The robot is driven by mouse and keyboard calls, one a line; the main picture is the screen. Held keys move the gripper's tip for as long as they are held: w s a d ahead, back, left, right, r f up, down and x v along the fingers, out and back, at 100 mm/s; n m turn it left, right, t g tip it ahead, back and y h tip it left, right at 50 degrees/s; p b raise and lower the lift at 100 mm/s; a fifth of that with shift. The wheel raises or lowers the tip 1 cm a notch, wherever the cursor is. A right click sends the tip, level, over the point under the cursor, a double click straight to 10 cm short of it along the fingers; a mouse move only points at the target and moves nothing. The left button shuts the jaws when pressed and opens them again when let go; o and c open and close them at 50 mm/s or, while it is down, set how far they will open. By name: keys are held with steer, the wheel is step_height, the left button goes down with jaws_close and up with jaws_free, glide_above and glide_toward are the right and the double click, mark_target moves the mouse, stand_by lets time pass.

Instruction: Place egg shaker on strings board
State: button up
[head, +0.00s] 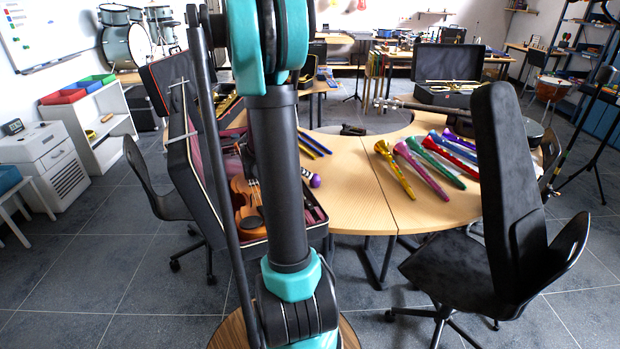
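I cannot pick out the egg shaker for certain. I cannot make out a board marked for strings. An open case (186,150) with a violin (248,205) stands left of centre, partly hidden by my arm. My arm rises through the middle of the picture and leaves it at the top. My gripper is not in view.
Several coloured plastic horns (425,168) lie on the table's right side. Blue and yellow sticks (313,143) lie farther back. A black chair (490,262) bearing an upright dark case (507,175) blocks the right front. Bare tiled floor (110,285) shows at left.

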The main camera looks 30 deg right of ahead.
mark_target(315, 179)
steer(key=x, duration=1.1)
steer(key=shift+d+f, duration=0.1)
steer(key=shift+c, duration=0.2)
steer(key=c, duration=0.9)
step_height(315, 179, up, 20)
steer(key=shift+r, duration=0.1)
